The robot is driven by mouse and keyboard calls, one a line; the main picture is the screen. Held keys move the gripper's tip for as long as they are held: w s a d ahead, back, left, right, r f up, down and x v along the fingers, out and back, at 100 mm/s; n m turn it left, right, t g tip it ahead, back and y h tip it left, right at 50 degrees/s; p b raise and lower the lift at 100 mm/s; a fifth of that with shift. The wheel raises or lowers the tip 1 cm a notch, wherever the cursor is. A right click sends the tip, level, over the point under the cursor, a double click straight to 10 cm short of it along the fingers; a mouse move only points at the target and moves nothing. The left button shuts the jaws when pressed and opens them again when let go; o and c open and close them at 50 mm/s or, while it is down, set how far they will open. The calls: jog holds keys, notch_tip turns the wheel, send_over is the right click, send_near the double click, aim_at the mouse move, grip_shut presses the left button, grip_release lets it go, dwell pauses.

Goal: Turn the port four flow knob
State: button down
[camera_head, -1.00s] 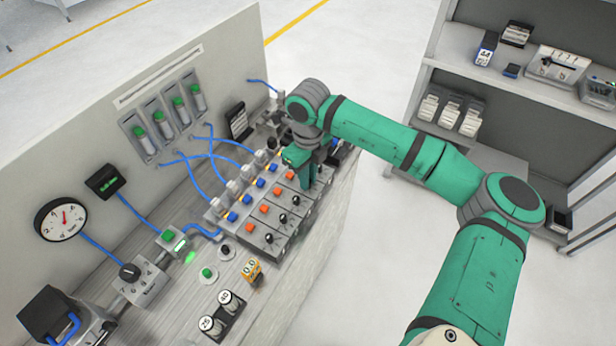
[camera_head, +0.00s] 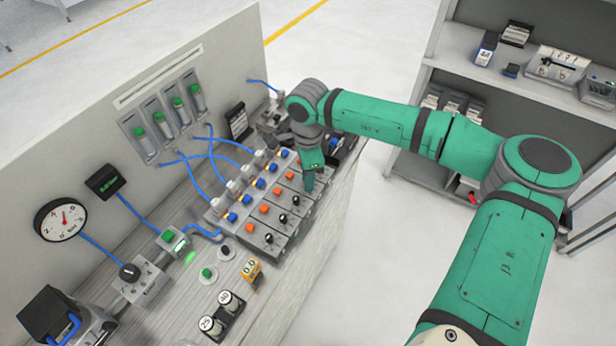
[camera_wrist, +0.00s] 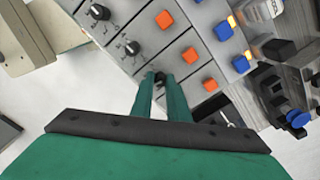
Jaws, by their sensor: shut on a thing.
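The valve bank (camera_head: 250,240) on the bench has a row of modules, each with a black flow knob at the front, an orange button behind it and a blue one further back. My gripper (camera_head: 309,188) points down at the far-end module. In the wrist view, its two green fingers (camera_wrist: 158,80) are shut on a dark flow knob (camera_wrist: 159,75), mostly hidden between the tips. It lines up with the last orange button (camera_wrist: 210,85). Neighbouring knobs (camera_wrist: 132,48) and (camera_wrist: 100,12) are free. Port numbers are not readable.
Blue hoses (camera_head: 195,180) run from the back panel to the valve bank. A gauge (camera_head: 61,217) and a green button (camera_head: 207,273) are at the left. A shelf (camera_head: 440,60) stands at the right, behind my arm. The floor in front of the bench is clear.

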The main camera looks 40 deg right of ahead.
jog(key=n, duration=0.5)
jog(key=shift+d+r+n, duration=0.1)
jog(key=shift+d+n, duration=0.05)
jog(key=shift+n, duration=0.15)
jog(key=n, duration=0.5)
jog(key=shift+n, duration=0.6)
jog(key=c, duration=1.7)
grip_release()
notch_tip(320, 180, up, 11)
jog(key=shift+f, duration=0.1)
